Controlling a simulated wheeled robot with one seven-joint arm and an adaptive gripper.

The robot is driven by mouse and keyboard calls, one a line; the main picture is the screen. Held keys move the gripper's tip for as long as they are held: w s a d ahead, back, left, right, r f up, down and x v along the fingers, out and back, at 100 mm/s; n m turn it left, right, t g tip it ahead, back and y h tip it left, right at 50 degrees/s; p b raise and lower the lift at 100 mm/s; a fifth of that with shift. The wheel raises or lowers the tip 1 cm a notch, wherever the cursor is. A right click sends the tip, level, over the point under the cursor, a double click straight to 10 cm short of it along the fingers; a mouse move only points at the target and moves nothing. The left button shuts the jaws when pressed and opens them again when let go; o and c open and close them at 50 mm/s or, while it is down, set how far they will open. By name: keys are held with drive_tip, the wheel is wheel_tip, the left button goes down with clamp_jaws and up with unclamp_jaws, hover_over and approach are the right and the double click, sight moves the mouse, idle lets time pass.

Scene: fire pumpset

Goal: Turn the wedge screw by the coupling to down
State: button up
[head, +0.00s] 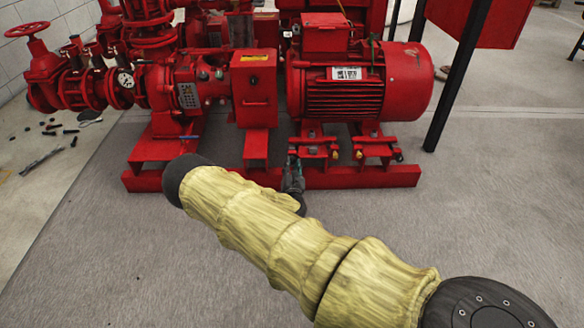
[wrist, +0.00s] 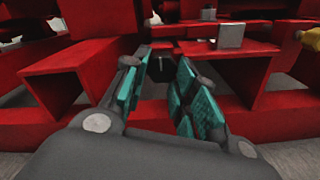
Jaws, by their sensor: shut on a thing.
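My gripper (head: 293,164) reaches the red base frame under the motor, at its left front foot by the coupling guard. In the wrist view my gripper (wrist: 163,66) has its two teal-padded fingers close around a small dark rounded part, the wedge screw (wrist: 160,64). It is shut on this screw, which is mostly hidden between the fingertips. In the head view the screw is hidden by the gripper. The coupling sits under the red guard box (head: 254,95) with a yellow label, just left of the motor (head: 360,85); the coupling itself is not visible.
The red base frame (head: 390,177) runs across in front of me, with motor feet and bolts (head: 374,138) to the right of the gripper. A black post (head: 460,75) stands at right. Loose parts (head: 42,163) lie on the floor at left. The floor in front is clear.

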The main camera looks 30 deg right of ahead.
drive_tip(key=shift+a+f, duration=0.1)
drive_tip(key=o, duration=1)
drive_tip(key=shift+o, duration=0.2)
drive_tip(key=v, duration=1.2)
drive_tip(key=shift+s, duration=0.1)
